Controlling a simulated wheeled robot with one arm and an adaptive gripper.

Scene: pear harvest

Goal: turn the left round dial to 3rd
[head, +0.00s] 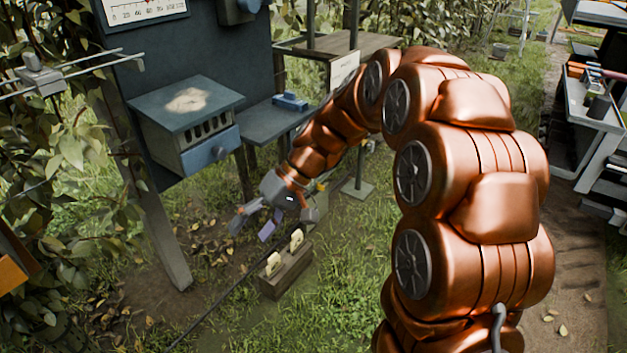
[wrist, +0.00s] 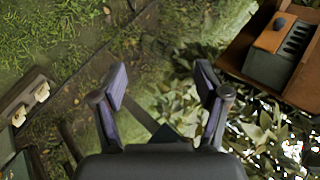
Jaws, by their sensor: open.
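My gripper (head: 273,220) is open and empty in the head view, low over the grass in front of the blue-grey panel. In the wrist view its two fingers (wrist: 161,84) stand apart with nothing between them. A dark knob (head: 238,8) sits on the panel (head: 232,55) at the top edge, partly cut off; I cannot tell whether it is the left round dial, and no 3rd mark shows. A white scale gauge (head: 145,10) is to its left, also cut off. My gripper is well below both and touches neither.
A blue-grey slotted box (head: 187,110) with a drawer and a side shelf (head: 272,122) project from the panel. A wooden block (head: 287,277) with two cream pieces stands below my gripper. Leafy plants crowd the left. A shelf with items (head: 595,115) stands at right.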

